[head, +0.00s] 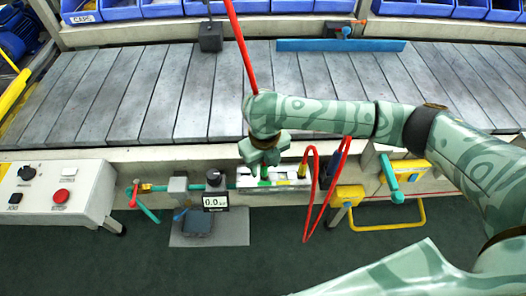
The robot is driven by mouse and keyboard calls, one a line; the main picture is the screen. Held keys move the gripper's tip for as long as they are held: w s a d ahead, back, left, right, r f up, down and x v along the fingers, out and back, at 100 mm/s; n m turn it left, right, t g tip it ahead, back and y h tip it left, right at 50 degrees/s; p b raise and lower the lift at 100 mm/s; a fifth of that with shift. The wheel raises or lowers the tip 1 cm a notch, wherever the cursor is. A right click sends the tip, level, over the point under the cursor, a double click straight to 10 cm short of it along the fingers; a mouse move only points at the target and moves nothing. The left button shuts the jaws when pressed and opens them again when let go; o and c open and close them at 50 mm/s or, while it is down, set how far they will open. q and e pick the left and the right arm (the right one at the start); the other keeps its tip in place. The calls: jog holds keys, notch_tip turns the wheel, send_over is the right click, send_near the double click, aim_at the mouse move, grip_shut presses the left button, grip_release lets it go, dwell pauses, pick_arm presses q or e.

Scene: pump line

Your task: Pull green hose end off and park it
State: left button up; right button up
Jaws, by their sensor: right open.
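My right gripper (264,155) points down over a silver manifold block (275,197) on the front rail of the conveyor. It is open. A small green part (264,174), likely the green hose end, shows just below the jaws at the block's top; the gripper hides most of it, and I cannot tell whether the jaws touch it. A red hose (240,45) comes down from the top and disappears behind my wrist. A second red hose (305,215) loops beside a yellow-marked port (302,171) at the block's right end. My left gripper is out of view.
A gauge (215,201) reading 0.0 stands left of the block, and a control box (60,195) with a red button is at far left. Yellow brackets (348,194) and a teal valve handle (391,178) are to the right. The slatted conveyor (130,95) lies behind.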

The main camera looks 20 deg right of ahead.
notch_tip(320, 180, down, 2)
jog(key=shift+f+b, duration=0.1)
jog(key=shift+b, duration=0.2)
grip_shut()
jog(key=shift+r, duration=0.25)
jog(key=shift+r+p, duration=1.45)
jog(key=shift+p, duration=0.45)
jog(key=shift+f, duration=0.1)
